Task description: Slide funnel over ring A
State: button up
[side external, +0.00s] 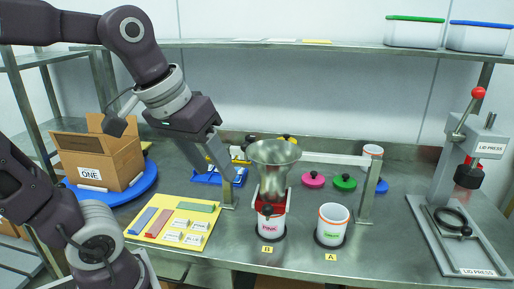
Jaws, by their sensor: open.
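The metal funnel (273,165) stands upright, wide mouth up, with a red part low on it, directly above the white cup labelled PINK (268,226) at the B tag (267,249). Ring A is the dark ring (318,240) at the A tag (331,257), right of B; an orange-rimmed white cup with a green label (333,228) stands in it. My gripper (224,170) is open, pointing down and right, to the left of the funnel and apart from it. Its fingertips overlap the left post in the picture and are hard to make out.
A metal rail (335,158) on posts runs beside the funnel; its right post (365,203) stands right of cup A. A yellow board (174,226) with blocks lies left. A cardboard box (100,160) sits far left, the lid press (460,190) right. Colored lids (345,183) lie behind.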

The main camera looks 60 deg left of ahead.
jog(key=w+a+r+n, duration=0.2)
jog(key=w+a+n, duration=0.3)
jog(key=w, duration=0.2)
jog(key=n+g, duration=0.3)
jog(key=n, duration=0.8)
send_over(245, 143)
jog(key=s, duration=0.1)
notch_tip(245, 143, down, 5)
jog(key=f, duration=0.3)
jog(key=w+f, duration=0.1)
jog(key=f, duration=0.1)
jog(key=shift+a+f, duration=0.1)
jog(key=shift+f, duration=0.6)
grip_shut()
